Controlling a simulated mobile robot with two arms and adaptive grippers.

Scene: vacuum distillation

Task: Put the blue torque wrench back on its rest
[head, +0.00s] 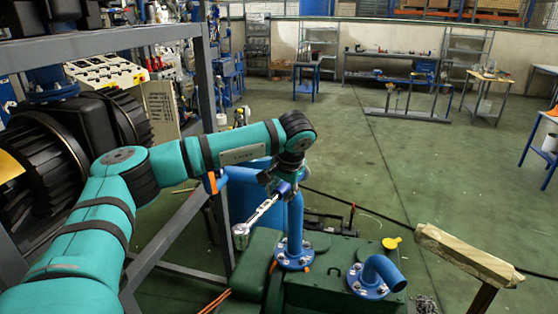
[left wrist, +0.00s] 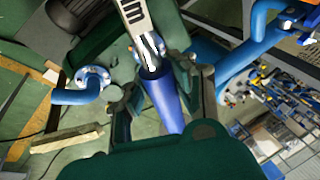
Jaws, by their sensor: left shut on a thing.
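The torque wrench has a blue handle and a silver shaft (head: 262,212). My left gripper (head: 285,181) is shut on the blue handle, above the green machine housing in the head view. The wrench slants down to the left from the gripper, ending in a silver head (head: 241,236). In the left wrist view, the blue handle (left wrist: 164,103) lies between the two dark fingers, and the silver shaft (left wrist: 135,15) runs to the top edge. I cannot tell for certain which thing is the wrench's rest. My right gripper is not in view.
Blue flanged pipes (head: 380,275) rise from the green housing (head: 325,285). A pale wooden beam (head: 468,255) on a post stands at the right. A grey metal frame (head: 205,90) stands at the left. The green floor beyond is mostly clear.

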